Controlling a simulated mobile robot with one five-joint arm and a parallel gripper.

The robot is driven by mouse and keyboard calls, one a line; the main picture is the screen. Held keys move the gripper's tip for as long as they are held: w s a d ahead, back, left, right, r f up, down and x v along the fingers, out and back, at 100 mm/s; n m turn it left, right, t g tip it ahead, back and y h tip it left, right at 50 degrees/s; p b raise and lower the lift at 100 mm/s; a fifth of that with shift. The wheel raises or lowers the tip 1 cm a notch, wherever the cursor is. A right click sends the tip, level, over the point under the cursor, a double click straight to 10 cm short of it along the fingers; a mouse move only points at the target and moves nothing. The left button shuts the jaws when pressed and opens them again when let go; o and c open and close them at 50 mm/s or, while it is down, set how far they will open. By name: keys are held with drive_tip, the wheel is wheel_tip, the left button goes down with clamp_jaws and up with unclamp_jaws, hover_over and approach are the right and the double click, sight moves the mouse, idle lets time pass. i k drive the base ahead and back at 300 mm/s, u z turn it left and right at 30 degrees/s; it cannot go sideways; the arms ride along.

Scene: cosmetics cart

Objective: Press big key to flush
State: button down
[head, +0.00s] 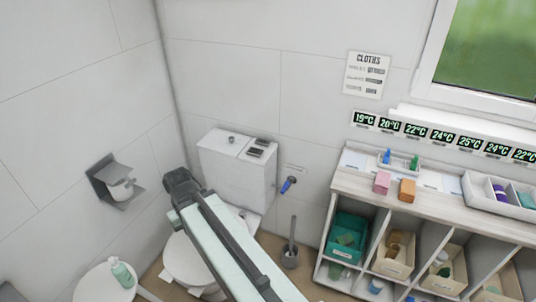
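The white toilet cistern (237,172) stands against the back wall. On its lid are two dark flush keys side by side, a nearer one (255,152) and a farther one (262,142). The nearer looks slightly larger, but they are too small to be sure. A small round grey knob (231,139) sits left of them. My gripper (175,180) is at the end of my arm, left of the cistern in the picture and apart from the keys. Its fingertips are too small and dark to tell whether they are open. My arm hides part of the toilet bowl (187,262).
A paper holder (117,182) is on the left wall. A soap bottle (123,273) stands on a round white surface at lower left. A toilet brush (291,250) stands right of the toilet, beside a shelf unit (345,184) with bins. The wall above the cistern is clear.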

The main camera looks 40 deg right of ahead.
sight(258, 152)
drive_tip(key=u, duration=0.15)
drive_tip(key=i, duration=0.9)
drive_tip(key=z, duration=0.1)
